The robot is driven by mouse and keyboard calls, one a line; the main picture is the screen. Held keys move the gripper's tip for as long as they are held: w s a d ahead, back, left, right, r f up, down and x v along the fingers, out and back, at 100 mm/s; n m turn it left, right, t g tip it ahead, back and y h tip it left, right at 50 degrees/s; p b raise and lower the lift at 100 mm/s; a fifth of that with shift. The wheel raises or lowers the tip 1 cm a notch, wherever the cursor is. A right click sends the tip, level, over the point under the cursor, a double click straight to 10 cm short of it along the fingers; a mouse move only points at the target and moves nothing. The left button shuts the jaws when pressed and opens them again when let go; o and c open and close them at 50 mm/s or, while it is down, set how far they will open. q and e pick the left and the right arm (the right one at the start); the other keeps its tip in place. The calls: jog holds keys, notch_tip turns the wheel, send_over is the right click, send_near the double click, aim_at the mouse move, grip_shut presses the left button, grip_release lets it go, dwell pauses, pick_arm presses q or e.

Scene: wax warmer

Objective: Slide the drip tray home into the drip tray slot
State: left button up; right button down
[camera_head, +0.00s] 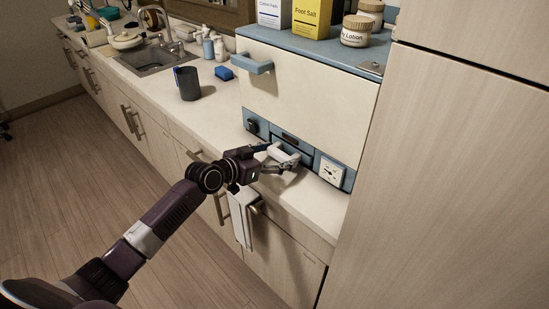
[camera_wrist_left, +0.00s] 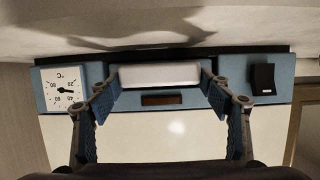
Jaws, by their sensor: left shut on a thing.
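The drip tray (camera_head: 283,155) is a small white piece at the front of the warmer's blue lower panel (camera_head: 319,160). In the left wrist view, which looks upside down, its white front (camera_wrist_left: 160,75) lies between my fingertips. My left gripper (camera_head: 279,159) is shut on the tray's two sides, and its fingers (camera_wrist_left: 160,88) are spread to the tray's width. The tray lines up with the middle of the panel, below the dark display window (camera_wrist_left: 162,100). The drip tray slot is hidden behind the tray, so I cannot tell how deep the tray sits. My right gripper is not in view.
A temperature dial (camera_head: 331,171) and a black rocker switch (camera_head: 252,126) flank the tray. The countertop (camera_head: 225,125) runs close below it. A tall cabinet (camera_head: 450,170) closes the right side.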

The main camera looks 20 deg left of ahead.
pick_arm(q)
jog(key=shift+w+r, duration=0.1)
jog(key=o, duration=2.2)
jog(key=shift+c, duration=0.2)
jog(key=c, duration=0.9)
jog(key=shift+c, duration=0.2)
